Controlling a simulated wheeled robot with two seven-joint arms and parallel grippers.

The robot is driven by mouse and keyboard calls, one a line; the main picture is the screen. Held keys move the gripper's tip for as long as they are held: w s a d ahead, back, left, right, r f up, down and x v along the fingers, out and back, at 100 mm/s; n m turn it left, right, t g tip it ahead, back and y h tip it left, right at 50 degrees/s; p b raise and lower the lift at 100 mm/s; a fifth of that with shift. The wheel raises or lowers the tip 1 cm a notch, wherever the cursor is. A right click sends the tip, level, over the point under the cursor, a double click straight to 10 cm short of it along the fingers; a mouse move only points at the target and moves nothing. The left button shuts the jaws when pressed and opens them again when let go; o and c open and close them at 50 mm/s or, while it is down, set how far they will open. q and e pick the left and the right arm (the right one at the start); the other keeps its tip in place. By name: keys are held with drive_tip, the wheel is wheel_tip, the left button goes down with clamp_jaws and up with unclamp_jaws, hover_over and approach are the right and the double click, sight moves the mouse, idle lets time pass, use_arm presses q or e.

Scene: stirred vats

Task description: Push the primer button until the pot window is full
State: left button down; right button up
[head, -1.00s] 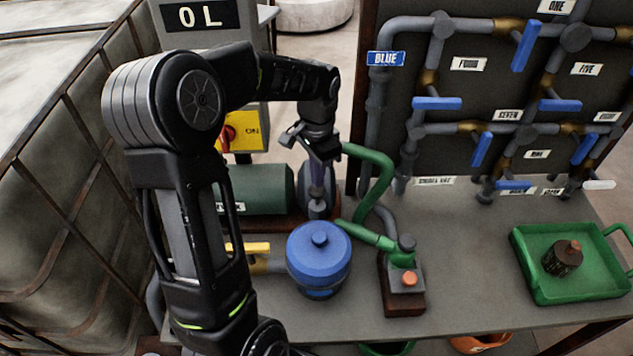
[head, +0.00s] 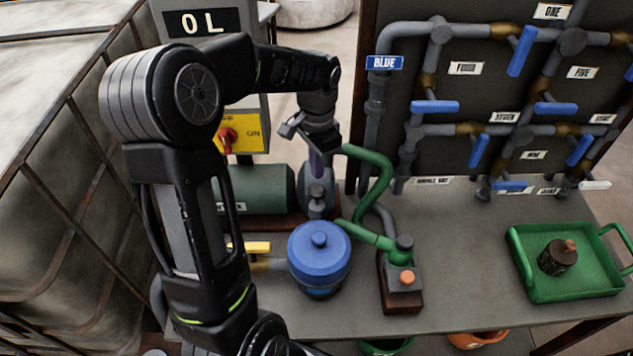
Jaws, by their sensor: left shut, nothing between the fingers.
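My left gripper (head: 317,170) is shut and empty, pointing down over the pump at the back of the bench. Its tips are hard to tell from the grey pump parts under them, so I cannot tell whether they touch. A green motor (head: 262,190) lies left of it. A blue lidded pot (head: 319,260) with a round knob stands in front of the gripper. I cannot make out a window on the pot. Right of it, a small unit on a dark wooden block carries an orange button (head: 407,277); I cannot tell whether this is the primer button. My right gripper is out of view.
A panel of grey pipes with blue handles (head: 435,107) stands at the back right. A green hose (head: 377,170) curves beside the pump. A green tray (head: 530,288) holds a dark bottle (head: 558,258). A red switch (head: 227,138) and a "0 L" display (head: 202,22) are behind my arm.

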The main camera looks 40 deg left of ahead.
use_arm(q)
wheel_tip(320, 180, up, 3)
drive_tip(key=shift+r+p, duration=0.1)
drive_tip(key=shift+p, duration=0.75)
